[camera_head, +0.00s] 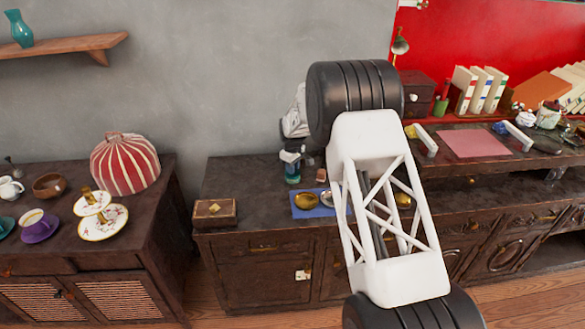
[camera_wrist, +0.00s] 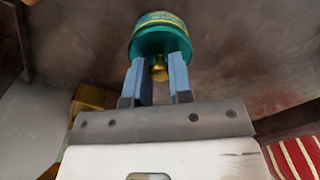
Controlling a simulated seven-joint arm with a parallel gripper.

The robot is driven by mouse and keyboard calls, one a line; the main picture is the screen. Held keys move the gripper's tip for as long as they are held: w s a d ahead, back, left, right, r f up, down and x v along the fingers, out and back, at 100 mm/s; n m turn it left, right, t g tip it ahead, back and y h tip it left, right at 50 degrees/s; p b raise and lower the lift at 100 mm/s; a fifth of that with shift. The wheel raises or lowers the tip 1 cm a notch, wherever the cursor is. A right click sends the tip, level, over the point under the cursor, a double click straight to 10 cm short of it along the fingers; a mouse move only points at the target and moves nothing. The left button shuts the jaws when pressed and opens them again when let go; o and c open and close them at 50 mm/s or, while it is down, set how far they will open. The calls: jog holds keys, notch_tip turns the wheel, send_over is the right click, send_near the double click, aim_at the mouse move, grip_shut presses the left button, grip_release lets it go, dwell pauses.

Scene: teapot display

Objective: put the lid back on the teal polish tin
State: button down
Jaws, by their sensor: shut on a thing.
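In the wrist view my gripper (camera_wrist: 158,77) has its two blue-grey fingers on either side of a small gold knob. The knob belongs to a teal lid (camera_wrist: 158,44) just past the fingertips, and the gripper is shut on it. The teal tin (camera_wrist: 160,18), with a yellowish label band, shows directly beyond the lid, in line with it. I cannot tell whether the lid is fully seated or slightly above the rim.
A blue cloth (camera_head: 313,213) with a gold dish (camera_head: 305,201) lies on the dark cabinet, left of my arm. A bottle (camera_head: 292,170) and a wooden box (camera_head: 214,213) stand nearby. A striped cosy (camera_head: 125,165) and cups occupy the left cabinet. The cabinet top behind the box is clear.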

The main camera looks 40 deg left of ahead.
jog(key=shift+c, duration=2.3)
grip_release()
jog(key=shift+r, duration=0.2)
jog(key=shift+r, duration=3.3)
grip_shut()
jog(key=shift+f, duration=2.8)
